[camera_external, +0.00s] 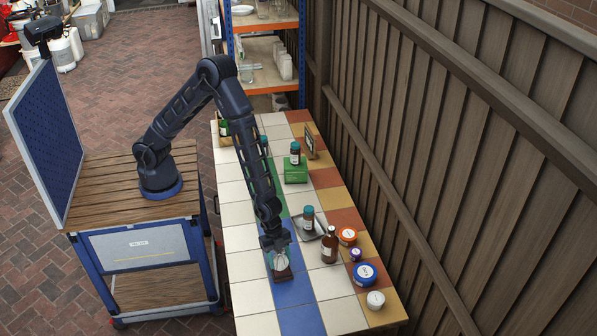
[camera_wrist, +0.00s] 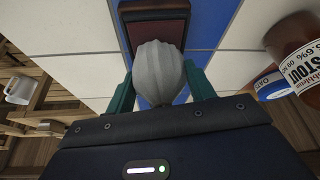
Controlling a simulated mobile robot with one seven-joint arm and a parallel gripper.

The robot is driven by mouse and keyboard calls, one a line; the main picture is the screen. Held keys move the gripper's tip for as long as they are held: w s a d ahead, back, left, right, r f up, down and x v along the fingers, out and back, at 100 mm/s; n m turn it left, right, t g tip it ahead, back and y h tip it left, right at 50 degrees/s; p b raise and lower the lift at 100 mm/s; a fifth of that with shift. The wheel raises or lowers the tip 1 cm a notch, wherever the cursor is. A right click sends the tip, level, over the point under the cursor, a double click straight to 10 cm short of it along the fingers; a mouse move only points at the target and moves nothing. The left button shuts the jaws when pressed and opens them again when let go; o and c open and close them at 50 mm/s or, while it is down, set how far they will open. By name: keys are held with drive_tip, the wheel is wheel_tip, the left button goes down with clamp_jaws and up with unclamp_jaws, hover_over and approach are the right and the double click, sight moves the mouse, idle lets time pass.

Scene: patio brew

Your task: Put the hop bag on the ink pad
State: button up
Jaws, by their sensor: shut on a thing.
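My gripper (camera_external: 274,245) points down over the near part of the tiled table, shut on the pale grey hop bag (camera_external: 280,261). In the wrist view, the rounded hop bag (camera_wrist: 160,68) sits between the teal fingers of my gripper (camera_wrist: 160,90). I cannot tell whether the bag touches the pad.
A teal-capped bottle (camera_external: 308,218) stands farther back. White and blue tiles left of and below the pad are clear.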

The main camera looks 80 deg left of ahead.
drive_tip(key=shift+f, duration=0.1)
drive_tip(key=o, duration=1)
drive_tip(key=v, duration=1.2)
drive_tip(key=a+r+n+t+y, duration=0.1)
drive_tip(key=a+r+n+y, duration=0.15)
drive_tip(key=a+r, duration=0.95)
drive_tip(key=a+r+n+t+y, duration=0.15)
drive_tip(key=a+r+n, duration=0.45)
drive_tip(key=a, duration=1)
drive_tip(key=s+a+r+n, duration=0.2)
drive_tip(key=s+a+r, duration=0.1)
drive_tip(key=s+a, duration=0.3)
drive_tip(key=s+a+r+n, duration=0.2)
drive_tip(key=s+a+r, duration=0.1)
drive_tip(key=s+a, duration=0.4)
drive_tip(key=s+a+r+n+t, duration=0.1)
drive_tip(key=s+a+r+n, duration=0.1)
drive_tip(key=s+a+r, duration=0.2)
drive_tip(key=shift+s+a+n, duration=0.25)
drive_tip(key=shift+s+a, duration=0.95)
drive_tip(key=shift+s, duration=0.2)
